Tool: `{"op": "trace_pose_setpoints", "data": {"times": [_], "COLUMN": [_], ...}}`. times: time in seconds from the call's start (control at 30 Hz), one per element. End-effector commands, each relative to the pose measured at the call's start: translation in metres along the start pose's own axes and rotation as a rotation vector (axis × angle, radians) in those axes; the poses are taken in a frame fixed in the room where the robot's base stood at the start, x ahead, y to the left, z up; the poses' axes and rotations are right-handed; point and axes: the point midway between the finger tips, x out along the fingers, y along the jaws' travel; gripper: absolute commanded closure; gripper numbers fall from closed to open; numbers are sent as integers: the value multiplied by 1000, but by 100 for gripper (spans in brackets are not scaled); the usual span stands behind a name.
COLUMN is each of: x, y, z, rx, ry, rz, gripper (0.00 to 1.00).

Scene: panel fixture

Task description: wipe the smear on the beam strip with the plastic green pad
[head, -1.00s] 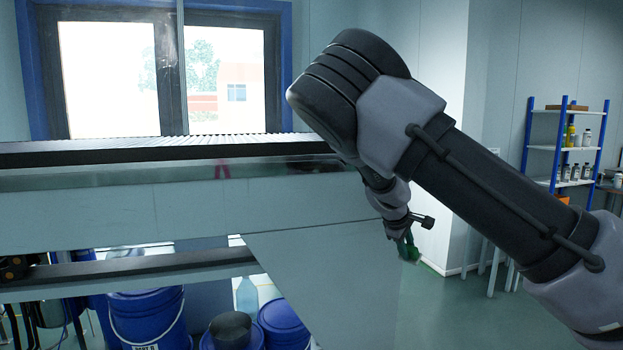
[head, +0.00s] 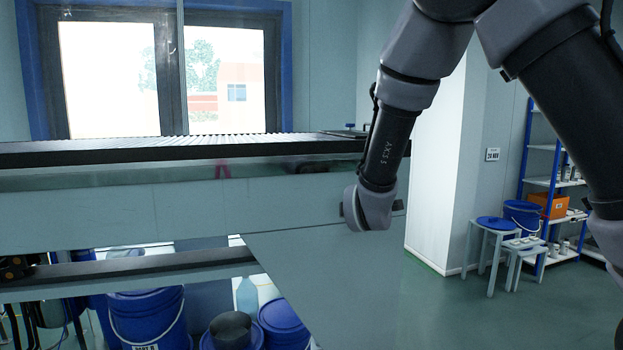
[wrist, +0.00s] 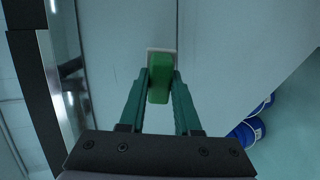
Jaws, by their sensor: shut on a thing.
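The beam strip (head: 120,178) is a shiny metal band along the beam's front in the head view. A pinkish-red smear (head: 222,170) sits on it, left of my arm. A darker patch (head: 308,168) shows further right; I cannot tell whether it is a mark or a reflection. In the wrist view, the strip (wrist: 62,100) runs along the left side. My gripper (wrist: 160,80) is shut on the green pad (wrist: 160,78), which has a pale far edge. The pad appears apart from the strip. The head view hides gripper and pad behind my wrist.
A pale panel (head: 150,215) lies below the strip. Blue buckets (head: 150,315) stand under the fixture at lower left. A white pillar (head: 438,150), stools (head: 490,240) and a shelf (head: 545,180) stand to the right. Floor between is open.

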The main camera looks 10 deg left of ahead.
Motion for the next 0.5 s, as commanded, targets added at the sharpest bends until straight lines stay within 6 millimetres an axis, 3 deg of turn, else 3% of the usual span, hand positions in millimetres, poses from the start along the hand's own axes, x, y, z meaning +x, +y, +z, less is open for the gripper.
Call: {"op": "trace_pose_setpoints", "data": {"times": [0.1, 0.23, 0.4, 0.5], "x": [-34, -70, -103, -110], "y": [26, 49, 66, 70], "z": [-41, -77, -101, -106], "rx": [-40, -57, -57, -57], "ry": [141, 242, 297, 305], "rz": [139, 252, 333, 350], "gripper": [100, 100, 100, 100]}}
